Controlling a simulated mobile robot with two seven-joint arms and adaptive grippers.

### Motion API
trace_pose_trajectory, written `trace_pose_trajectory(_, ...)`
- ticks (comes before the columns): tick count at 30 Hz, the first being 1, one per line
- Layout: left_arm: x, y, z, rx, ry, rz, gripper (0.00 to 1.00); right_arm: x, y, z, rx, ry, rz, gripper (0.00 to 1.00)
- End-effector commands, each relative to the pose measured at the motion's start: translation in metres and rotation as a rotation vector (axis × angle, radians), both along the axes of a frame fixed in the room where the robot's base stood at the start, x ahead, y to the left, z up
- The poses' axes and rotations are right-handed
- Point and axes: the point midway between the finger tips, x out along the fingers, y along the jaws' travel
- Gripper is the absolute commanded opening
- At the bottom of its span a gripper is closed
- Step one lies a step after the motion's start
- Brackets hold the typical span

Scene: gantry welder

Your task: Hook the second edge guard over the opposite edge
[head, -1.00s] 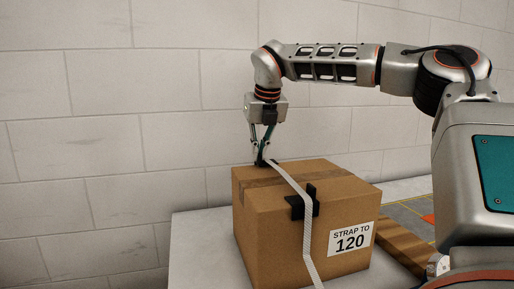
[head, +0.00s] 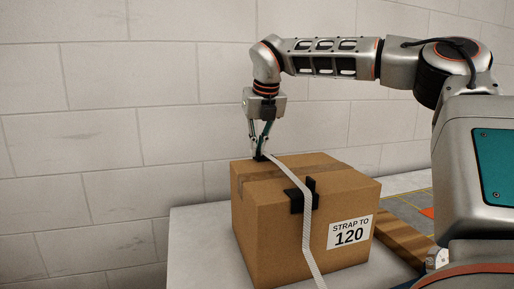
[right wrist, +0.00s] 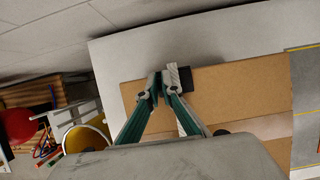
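The cardboard box (head: 270,225) stands on a pale table, with a white strap (head: 306,235) running over its top and down its front. One black edge guard (head: 301,202) sits on the front top edge under the strap, its fin upright. My right gripper (head: 261,153) points down at the far top edge. In the right wrist view its fingertips (right wrist: 161,86) are close together on a dark part of the second edge guard (right wrist: 190,97), which lies at that edge beside and under the strap. How fully it seats is hidden. My left gripper is not in view.
A label reading "STRAP TO 120" (head: 350,233) is on the box front. A wooden piece (head: 402,240) lies to the right. A block wall (head: 90,130) stands behind; bare table (head: 195,235) shows left of the box.

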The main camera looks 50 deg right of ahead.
Motion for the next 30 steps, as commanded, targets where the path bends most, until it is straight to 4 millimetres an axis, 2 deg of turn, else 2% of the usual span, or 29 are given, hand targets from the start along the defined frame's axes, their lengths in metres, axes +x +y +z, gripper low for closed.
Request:
trace_pose_trajectory(8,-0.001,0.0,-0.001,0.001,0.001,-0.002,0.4,0.0,0.0,0.0,0.0,0.0,0.0,0.0)
trace_pose_trajectory(11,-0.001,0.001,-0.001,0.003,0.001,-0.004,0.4,0.0,0.0,0.0,0.0,0.0,0.0,0.23)
trace_pose_trajectory(12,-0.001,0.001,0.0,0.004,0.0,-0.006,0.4,0.0,0.0,0.0,0.0,0.0,0.0,0.24)
trace_pose_trajectory(23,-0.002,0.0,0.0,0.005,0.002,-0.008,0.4,0.0,0.0,0.002,0.0,0.0,0.0,0.24)
trace_pose_trajectory(26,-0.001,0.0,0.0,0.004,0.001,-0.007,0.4,-0.003,0.002,0.011,-0.001,-0.002,0.0,0.24)
trace_pose_trajectory(30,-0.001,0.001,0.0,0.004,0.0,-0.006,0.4,-0.011,0.007,0.035,-0.003,-0.005,-0.001,0.24)
